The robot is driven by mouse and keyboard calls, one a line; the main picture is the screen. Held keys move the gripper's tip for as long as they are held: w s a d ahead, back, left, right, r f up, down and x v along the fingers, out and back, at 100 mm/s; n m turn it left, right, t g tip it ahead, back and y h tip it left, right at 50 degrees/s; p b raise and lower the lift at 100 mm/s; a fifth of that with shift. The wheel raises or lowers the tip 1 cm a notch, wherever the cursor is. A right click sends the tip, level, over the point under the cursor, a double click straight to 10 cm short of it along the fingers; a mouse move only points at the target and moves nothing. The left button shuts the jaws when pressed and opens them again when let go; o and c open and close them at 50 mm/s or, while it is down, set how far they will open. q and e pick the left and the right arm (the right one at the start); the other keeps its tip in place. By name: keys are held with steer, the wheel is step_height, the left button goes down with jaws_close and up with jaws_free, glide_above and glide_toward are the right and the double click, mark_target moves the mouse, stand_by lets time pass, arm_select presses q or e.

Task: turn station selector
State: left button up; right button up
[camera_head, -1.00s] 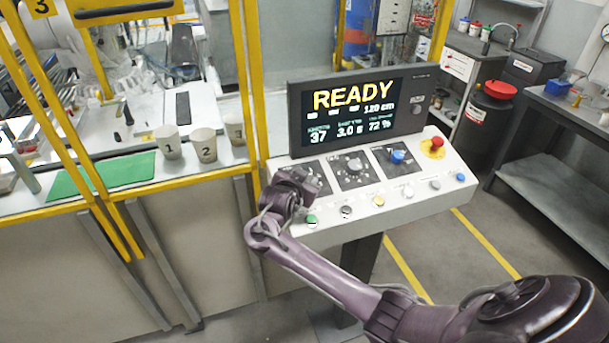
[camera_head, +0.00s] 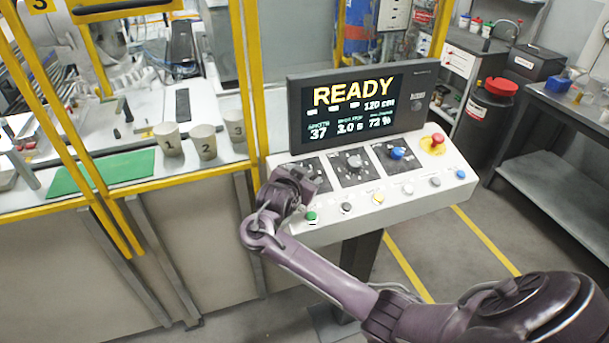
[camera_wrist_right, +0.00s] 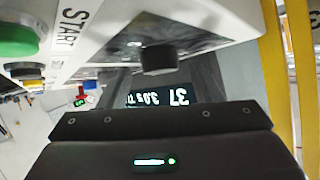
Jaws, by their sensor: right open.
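The control console (camera_head: 440,190) has three dark dial panels along its sloped top. My right gripper (camera_head: 306,182) is over the leftmost panel and hides most of it in the head view. In the right wrist view, a dark knob (camera_wrist_right: 158,60) stands out from that panel between my open fingers (camera_wrist_right: 165,82). I cannot tell whether the fingers touch it. The middle panel has a grey knob (camera_head: 354,162) and the right one a blue knob (camera_head: 397,153). The panel labels are too small to read. My left gripper is out of view.
A green button (camera_head: 311,216), labelled START in the wrist view, sits at the console's front left, beside several other buttons. A red button (camera_head: 437,139) is at the right. The screen (camera_head: 357,108) reads READY. A yellow post (camera_head: 245,90) stands close on the left.

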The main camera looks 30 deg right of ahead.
steer(key=v, duration=0.5)
steer(key=shift+s+a+r, duration=0.15)
steer(key=shift+a, duration=0.2)
steer(key=shift+s+a+r, duration=0.25)
steer(key=shift+s+a, duration=0.05)
steer(key=shift+s, duration=0.05)
